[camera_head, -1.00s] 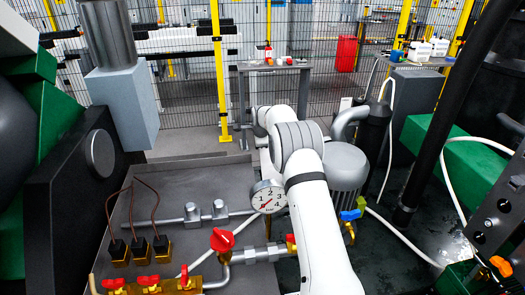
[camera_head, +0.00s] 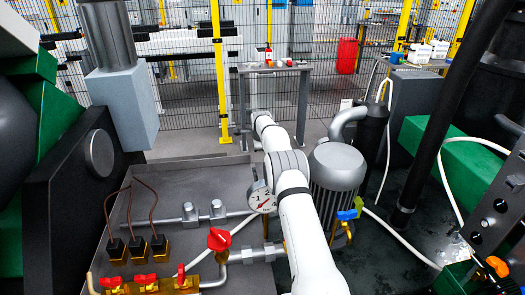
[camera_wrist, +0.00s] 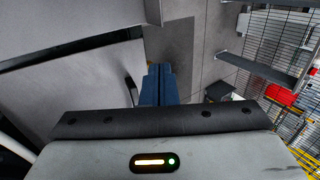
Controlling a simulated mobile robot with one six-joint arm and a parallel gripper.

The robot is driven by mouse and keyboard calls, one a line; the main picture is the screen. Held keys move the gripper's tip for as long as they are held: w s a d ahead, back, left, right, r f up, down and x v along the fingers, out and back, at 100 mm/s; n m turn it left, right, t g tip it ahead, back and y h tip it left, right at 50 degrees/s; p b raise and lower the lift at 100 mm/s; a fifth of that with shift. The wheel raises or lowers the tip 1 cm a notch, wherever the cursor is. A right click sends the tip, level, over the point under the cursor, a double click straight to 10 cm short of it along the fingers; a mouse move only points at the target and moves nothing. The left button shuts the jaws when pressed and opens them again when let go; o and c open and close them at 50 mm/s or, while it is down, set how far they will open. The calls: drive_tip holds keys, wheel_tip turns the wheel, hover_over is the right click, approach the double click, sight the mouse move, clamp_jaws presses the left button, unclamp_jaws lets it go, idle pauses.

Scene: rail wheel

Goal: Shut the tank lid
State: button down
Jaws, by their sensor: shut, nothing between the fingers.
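My gripper (camera_wrist: 159,72) shows in the wrist view with its two blue fingers together and nothing between them. A large pale grey panel (camera_wrist: 75,90) with a dark handle-like bar (camera_wrist: 130,88) lies just left of the fingers. It may be part of the tank or its lid; I cannot tell which, nor whether the fingers touch it. In the head view my white arm (camera_head: 305,235) reaches away from the camera over the grey tray, and my gripper is hidden beyond it. No tank lid can be made out for certain there.
A gauge (camera_head: 261,197), red-handled valves (camera_head: 220,240) and pipes stand left of my arm. A grey motor (camera_head: 338,168) stands close on its right. A grey table (camera_head: 275,68) and wire fence are behind. A grey block (camera_head: 122,110) hangs at the left.

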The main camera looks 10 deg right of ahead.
idle(0.4)
drive_tip(key=b+v, duration=0.2)
drive_tip(key=v, duration=0.5)
drive_tip(key=shift+s+r, duration=0.2)
drive_tip(key=shift+r, duration=0.15)
drive_tip(key=s+a+r+n+g, duration=0.15)
drive_tip(key=s+r+n, duration=0.5)
drive_tip(key=s, duration=0.65)
drive_tip(key=s+a+r+n, duration=0.2)
drive_tip(key=s+r+n, duration=0.1)
drive_tip(key=s+r, duration=0.8)
drive_tip(key=s+f+n, duration=0.2)
drive_tip(key=s+n, duration=0.1)
drive_tip(key=s, duration=0.8)
drive_tip(key=s+a+f+n+g, duration=0.1)
drive_tip(key=s+f+n, duration=0.1)
drive_tip(key=s, duration=0.9)
drive_tip(key=s+a+f+n+g, duration=0.1)
drive_tip(key=s+n, duration=0.3)
drive_tip(key=s, duration=0.8)
drive_tip(key=shift+f, duration=0.85)
